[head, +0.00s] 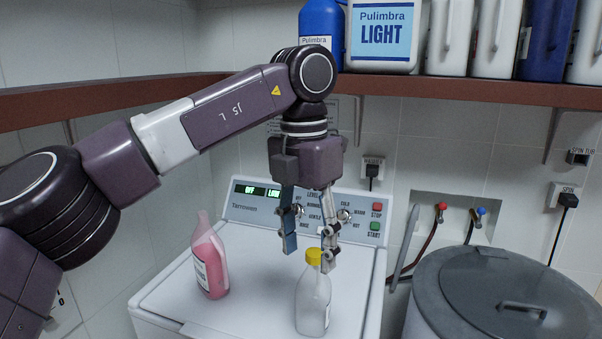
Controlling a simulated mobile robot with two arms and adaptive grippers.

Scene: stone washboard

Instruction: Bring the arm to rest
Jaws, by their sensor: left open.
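My left arm comes in from the left, and my left gripper (308,258) points down over the washing machine's top (245,255). Its two fingers are apart with nothing visible between them. The right finger's tip overlaps the yellow cap of a clear bottle (313,304) in the picture; I cannot tell whether they touch. The bottle stands upright near the front of the machine top. A pink bottle (210,262) stands on the machine top to the left of the gripper. My right gripper is not in view.
A brown shelf (465,89) runs above the machine, carrying several jugs, including a white Pulimbra jug (383,35). A control panel (262,214) rises behind the gripper. A grey lidded tub (470,285) stands at the right, below the wall taps (441,208).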

